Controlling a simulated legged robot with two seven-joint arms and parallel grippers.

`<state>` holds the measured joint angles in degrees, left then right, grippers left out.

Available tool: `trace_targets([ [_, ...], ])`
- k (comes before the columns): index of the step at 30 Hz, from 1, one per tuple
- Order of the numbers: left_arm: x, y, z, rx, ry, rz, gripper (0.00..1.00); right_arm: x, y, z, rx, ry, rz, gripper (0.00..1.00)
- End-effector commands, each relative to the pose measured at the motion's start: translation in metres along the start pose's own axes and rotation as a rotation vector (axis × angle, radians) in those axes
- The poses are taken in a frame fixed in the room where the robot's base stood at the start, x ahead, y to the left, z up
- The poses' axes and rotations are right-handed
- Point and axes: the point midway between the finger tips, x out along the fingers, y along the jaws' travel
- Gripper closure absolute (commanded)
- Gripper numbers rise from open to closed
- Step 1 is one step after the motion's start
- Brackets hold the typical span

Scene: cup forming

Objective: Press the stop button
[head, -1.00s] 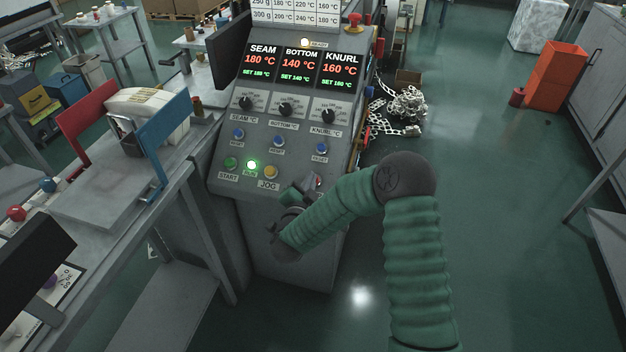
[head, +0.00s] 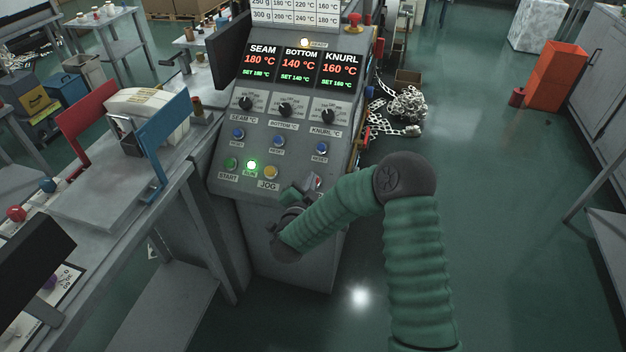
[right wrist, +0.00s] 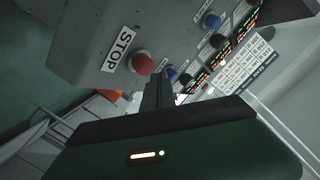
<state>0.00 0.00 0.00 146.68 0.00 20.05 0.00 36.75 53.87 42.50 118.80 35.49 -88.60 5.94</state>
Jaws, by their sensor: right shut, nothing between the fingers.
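The red stop button (right wrist: 142,63) shows in the right wrist view beside its white STOP label (right wrist: 118,48) on the grey control panel. In the head view only a small red part of the button (head: 317,182) shows at the lower right of the panel, mostly behind my right gripper. My right gripper (head: 304,186) is at the panel's lower edge, close to the button. Its dark fingers (right wrist: 160,90) are shut and empty, just right of the button in the wrist view. I cannot tell whether they touch the panel. My left gripper is not in view.
The panel also has a green START button (head: 231,163), a lit green lamp (head: 252,165), a yellow JOG button (head: 271,172), blue reset buttons and black knobs. A red mushroom button (head: 353,20) stands at the panel's top right. Open floor lies to the right.

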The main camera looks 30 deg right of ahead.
Motion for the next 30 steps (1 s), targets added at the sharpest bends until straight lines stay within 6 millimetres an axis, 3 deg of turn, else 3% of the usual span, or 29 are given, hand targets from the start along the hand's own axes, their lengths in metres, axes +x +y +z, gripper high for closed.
trace_targets([
  [30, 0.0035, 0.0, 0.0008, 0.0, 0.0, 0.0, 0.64, 0.0057, 0.0045, 0.0039, 0.0, 0.0, 0.0, 1.0],
])
